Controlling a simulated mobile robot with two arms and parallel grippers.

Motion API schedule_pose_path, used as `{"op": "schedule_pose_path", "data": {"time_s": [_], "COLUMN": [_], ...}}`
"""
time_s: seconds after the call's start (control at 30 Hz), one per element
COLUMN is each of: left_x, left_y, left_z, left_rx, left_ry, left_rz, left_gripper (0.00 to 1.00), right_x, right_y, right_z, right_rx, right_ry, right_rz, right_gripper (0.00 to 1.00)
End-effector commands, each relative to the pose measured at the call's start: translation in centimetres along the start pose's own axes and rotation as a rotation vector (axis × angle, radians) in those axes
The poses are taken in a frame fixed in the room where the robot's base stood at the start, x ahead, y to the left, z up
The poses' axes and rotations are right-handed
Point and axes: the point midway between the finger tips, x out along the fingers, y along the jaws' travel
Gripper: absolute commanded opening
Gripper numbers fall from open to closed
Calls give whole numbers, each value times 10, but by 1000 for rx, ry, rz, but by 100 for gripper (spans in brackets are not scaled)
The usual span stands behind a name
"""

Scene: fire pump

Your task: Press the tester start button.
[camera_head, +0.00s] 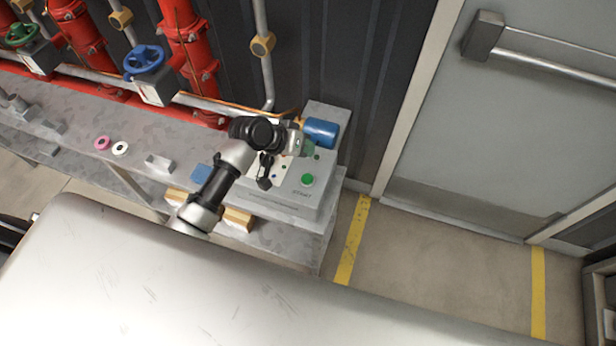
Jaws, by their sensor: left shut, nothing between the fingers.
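The tester (290,203) is a light grey box on the bench, with a panel on its sloped top. Its round green start button (307,180) sits on the right of the panel, above the word START. My left arm reaches over the tester from the left and covers part of the panel. My left gripper (264,183) is dark, shut and empty. It is over the panel, to the left of the green button and apart from it in the picture. Its height above the panel is hard to tell. My right gripper is not in view.
The metal bench (75,118) bears a pink ring (102,143), a white ring (120,148) and a small grey block (158,163). Red pipes (188,50) and a blue valve wheel (144,60) are behind. Floor at right is clear.

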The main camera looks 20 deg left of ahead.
Motion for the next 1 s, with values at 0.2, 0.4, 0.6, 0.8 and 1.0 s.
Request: {"op": "schedule_pose_path", "data": {"time_s": [0.2,0.4,0.6,0.8,1.0], "left_x": [2,13,30,48,60], "left_y": [-2,-9,-22,-36,-44], "left_z": [2,10,23,36,44], "left_rx": [0,-1,-1,-1,0], "left_ry": [0,0,-1,0,-1], "left_rz": [-1,-1,-1,-2,-1], "left_gripper": [0,0,0,0,0], "right_x": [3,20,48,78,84], "right_y": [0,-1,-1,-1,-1], "right_z": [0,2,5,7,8], "right_rx": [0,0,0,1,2], "right_ry": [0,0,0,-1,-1], "right_rz": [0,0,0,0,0], "right_gripper": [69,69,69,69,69]}}
